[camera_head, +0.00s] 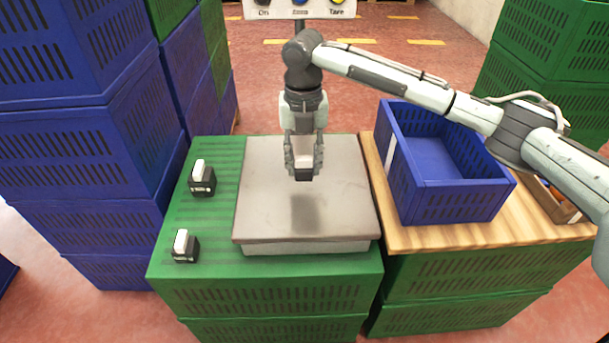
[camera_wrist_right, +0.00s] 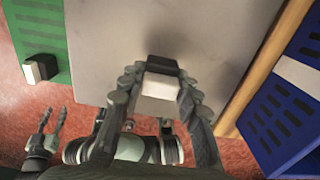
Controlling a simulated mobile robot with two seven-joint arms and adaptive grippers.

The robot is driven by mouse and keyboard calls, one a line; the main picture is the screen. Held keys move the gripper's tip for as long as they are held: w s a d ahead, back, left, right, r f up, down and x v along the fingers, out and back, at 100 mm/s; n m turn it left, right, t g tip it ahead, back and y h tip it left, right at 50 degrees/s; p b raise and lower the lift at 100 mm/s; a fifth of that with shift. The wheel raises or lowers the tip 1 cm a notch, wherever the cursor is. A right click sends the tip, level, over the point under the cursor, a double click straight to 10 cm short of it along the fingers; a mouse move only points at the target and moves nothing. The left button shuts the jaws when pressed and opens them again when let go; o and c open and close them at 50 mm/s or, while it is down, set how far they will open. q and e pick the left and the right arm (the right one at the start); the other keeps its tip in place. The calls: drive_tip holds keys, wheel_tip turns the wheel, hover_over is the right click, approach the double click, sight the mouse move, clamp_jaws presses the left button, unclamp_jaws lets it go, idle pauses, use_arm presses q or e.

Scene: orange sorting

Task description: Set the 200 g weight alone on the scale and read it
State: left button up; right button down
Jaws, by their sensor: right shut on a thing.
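My right gripper (camera_head: 304,160) is shut on a small weight (camera_head: 304,173) with a black body and a white part. It holds this weight above the scale's bare metal plate (camera_head: 345,205), and a shadow lies on the plate below. The right wrist view shows the weight (camera_wrist_right: 157,83) between the fingers. Two similar weights stand on the green crate left of the scale, one farther back (camera_head: 203,182) and one nearer (camera_head: 185,247). Their labels are too small to read. My left gripper (camera_wrist_right: 54,112) shows only in the right wrist view, empty, with its fingers apart.
The scale's panel (camera_head: 299,10) shows its On and Tare buttons at the top edge; its reading is out of view. A blue crate (camera_head: 455,200) stands on the wooden board (camera_head: 400,238) right of the scale. Tall blue crate stacks (camera_head: 75,130) rise at left.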

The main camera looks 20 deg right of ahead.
sight(304, 177)
wheel_tip(304, 177, down, 4)
drive_tip(key=shift+s+d+r, duration=0.1)
use_arm(q)
drive_tip(key=shift+r, duration=0.2)
use_arm(e)
drive_tip(key=shift+f, duration=0.2)
drive_tip(key=c, duration=1.1)
unclamp_jaws()
drive_tip(key=shift+f, duration=0.1)
use_arm(q)
drive_tip(key=shift+f, duration=0.15)
use_arm(e)
wheel_tip(304, 177, up, 11)
drive_tip(key=shift+r, duration=0.6)
use_arm(q)
drive_tip(key=shift+w+f, duration=0.2)
drive_tip(key=shift+f, duration=0.4)
